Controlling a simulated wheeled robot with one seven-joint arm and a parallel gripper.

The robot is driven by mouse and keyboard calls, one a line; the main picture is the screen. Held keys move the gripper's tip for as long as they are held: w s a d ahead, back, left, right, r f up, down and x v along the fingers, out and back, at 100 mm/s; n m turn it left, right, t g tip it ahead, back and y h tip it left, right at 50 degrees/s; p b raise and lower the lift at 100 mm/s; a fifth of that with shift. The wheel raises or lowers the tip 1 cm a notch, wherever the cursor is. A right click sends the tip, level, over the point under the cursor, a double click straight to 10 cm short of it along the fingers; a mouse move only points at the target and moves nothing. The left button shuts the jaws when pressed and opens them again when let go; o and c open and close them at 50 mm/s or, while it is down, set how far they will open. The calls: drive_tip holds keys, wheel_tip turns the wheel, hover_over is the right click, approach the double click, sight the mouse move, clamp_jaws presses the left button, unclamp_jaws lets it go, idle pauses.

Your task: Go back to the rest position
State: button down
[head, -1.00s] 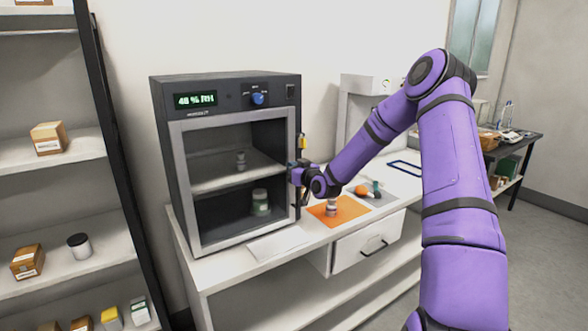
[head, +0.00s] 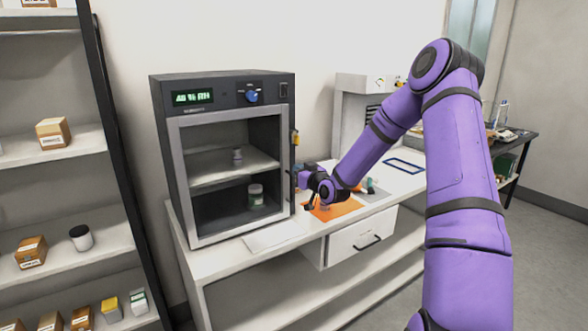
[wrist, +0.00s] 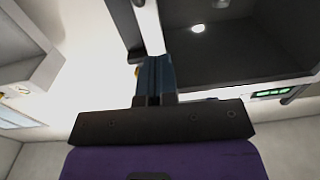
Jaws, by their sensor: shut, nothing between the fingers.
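My purple arm reaches from the right to the front of the dark humidity cabinet (head: 238,89). My gripper (head: 297,178) is at the right edge of the cabinet's front, above the white bench (head: 262,262). In the wrist view my gripper (wrist: 154,66) has its fingers together with nothing between them, close to the cabinet's pale frame edge (wrist: 148,28). In the head view the cabinet's front shows its shelf (head: 228,172), with a small grey item (head: 238,157) on it and a jar (head: 255,195) below.
An orange mat (head: 338,210) lies on the bench beside my gripper, partly hidden by my wrist. A white sheet (head: 270,236) lies before the cabinet. A white instrument (head: 352,110) stands behind my forearm. Shelving (head: 70,148) with boxes is at the left.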

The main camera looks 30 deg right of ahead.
drive_tip(key=s, duration=0.6)
drive_tip(key=s+a+r+n+g+h, duration=0.1)
drive_tip(key=s+a+r+g+h, duration=0.2)
drive_tip(key=s+a+r+g, duration=0.75)
drive_tip(key=s+a+r, duration=0.2)
drive_tip(key=s+r, duration=0.1)
drive_tip(key=s, duration=0.7)
drive_tip(key=s+a+r+m+g+y, duration=0.1)
drive_tip(key=s+a+r, duration=0.2)
drive_tip(key=s, duration=0.7)
drive_tip(key=s+a+r+g, duration=0.1)
drive_tip(key=s+a+r, duration=0.1)
drive_tip(key=s, duration=0.8)
drive_tip(key=shift+a+r+m+y, duration=0.35)
drive_tip(key=shift+r+m+y, duration=0.05)
drive_tip(key=shift+r, duration=0.05)
drive_tip(key=shift+w, duration=0.1)
